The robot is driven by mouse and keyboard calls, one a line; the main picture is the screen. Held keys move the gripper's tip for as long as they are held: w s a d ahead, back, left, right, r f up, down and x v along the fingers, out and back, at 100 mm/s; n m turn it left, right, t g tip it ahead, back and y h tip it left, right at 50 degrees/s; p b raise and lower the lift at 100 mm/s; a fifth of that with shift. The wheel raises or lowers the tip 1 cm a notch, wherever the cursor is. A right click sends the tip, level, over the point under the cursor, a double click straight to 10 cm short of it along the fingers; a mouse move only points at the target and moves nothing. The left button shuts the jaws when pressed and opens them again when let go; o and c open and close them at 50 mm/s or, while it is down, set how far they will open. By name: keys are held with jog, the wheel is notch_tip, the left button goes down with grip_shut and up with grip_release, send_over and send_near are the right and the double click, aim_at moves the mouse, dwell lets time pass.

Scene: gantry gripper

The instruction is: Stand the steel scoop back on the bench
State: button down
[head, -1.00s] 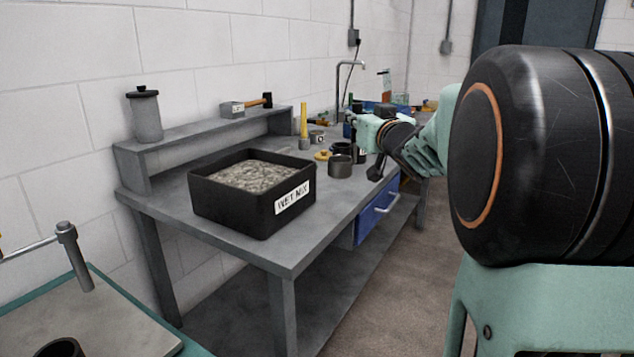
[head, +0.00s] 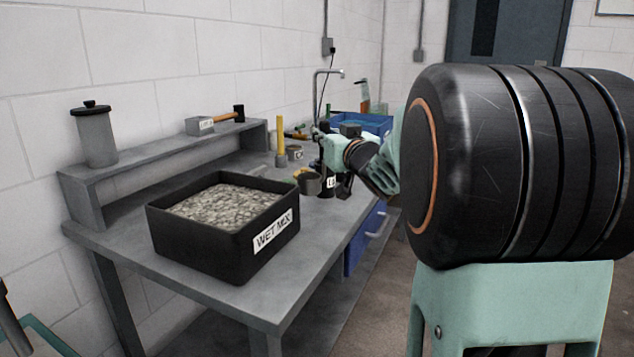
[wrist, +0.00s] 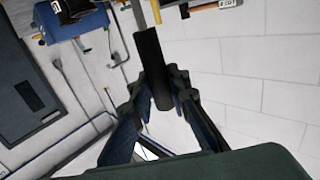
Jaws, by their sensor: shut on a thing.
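My gripper (head: 328,137) is at the far end of the arm, over the far part of the bench (head: 245,295). In the wrist view my gripper (wrist: 155,92) is shut around a dark cylindrical handle (wrist: 149,55), taken to be that of the steel scoop. The handle runs out beyond the fingertips.
A black WET MIX tray (head: 200,240) fills the near bench. A can (head: 308,183), a yellow-handled tool (head: 281,140) and a blue bin (head: 375,124) stand farther back. A shelf (head: 90,200) runs along the wall. The near front corner is clear.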

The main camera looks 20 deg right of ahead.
notch_tip(320, 180, down, 7)
jog(key=shift+r+b, duration=0.15)
jog(key=shift+b, duration=1)
jog(key=shift+f, duration=0.2)
jog(key=c, duration=1.8)
grip_release()
jog(key=shift+c, duration=0.2)
jog(key=shift+r, duration=0.1)
